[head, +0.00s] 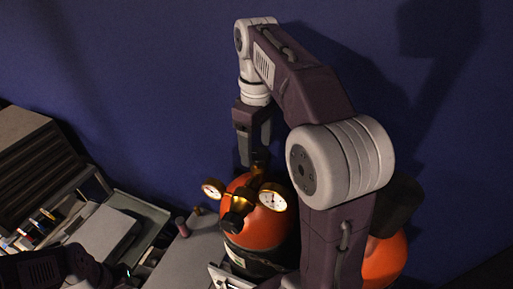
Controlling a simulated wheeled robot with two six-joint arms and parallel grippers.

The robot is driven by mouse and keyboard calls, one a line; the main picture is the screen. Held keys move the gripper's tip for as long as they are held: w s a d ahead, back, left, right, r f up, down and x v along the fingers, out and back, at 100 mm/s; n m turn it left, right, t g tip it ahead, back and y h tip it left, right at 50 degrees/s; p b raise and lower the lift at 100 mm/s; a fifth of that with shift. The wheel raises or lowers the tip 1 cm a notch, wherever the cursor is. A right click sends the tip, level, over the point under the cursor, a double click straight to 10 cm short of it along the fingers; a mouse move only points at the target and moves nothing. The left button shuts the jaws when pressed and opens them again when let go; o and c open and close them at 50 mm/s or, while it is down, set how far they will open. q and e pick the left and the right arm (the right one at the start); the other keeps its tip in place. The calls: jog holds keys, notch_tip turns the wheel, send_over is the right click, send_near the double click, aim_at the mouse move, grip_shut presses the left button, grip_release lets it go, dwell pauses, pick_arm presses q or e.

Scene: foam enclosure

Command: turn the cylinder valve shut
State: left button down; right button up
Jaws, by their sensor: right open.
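An orange gas cylinder (260,228) with a dark lower band stands upright at the middle bottom. Brass fittings and two round gauges, a left one (212,189) and a right one (272,197), sit on its top. My right gripper (253,155) points down just above and behind the brass fittings, with its jaws open. The valve handle is hard to make out among the fittings and the fingers, and I cannot tell whether they touch it. My left arm lies low at the left edge; its gripper end (105,274) is dark and its jaws are unclear.
A second orange cylinder (384,262) stands at the right, partly behind my right arm. A grey bench (185,255) with a tray (140,212) and small items lies at the lower left, beside a brown slatted case (35,165). A blue wall (150,80) closes the back.

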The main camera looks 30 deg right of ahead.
jog(key=shift+w+f, duration=0.1)
jog(key=shift+f, duration=0.1)
jog(key=shift+s+r, duration=0.2)
jog(key=shift+s, duration=0.55)
jog(key=shift+s+r, duration=0.1)
jog(key=shift+s, duration=0.25)
jog(key=shift+c, duration=0.9)
jog(key=c, duration=0.5)
jog(key=shift+w+d, duration=0.2)
jog(key=shift+w, duration=0.1)
jog(key=c, duration=0.7)
pick_arm(q)
jog(key=shift+s+r, duration=0.2)
jog(key=shift+s, duration=0.5)
pick_arm(e)
jog(key=shift+s+a, duration=0.1)
jog(key=shift+a, duration=0.05)
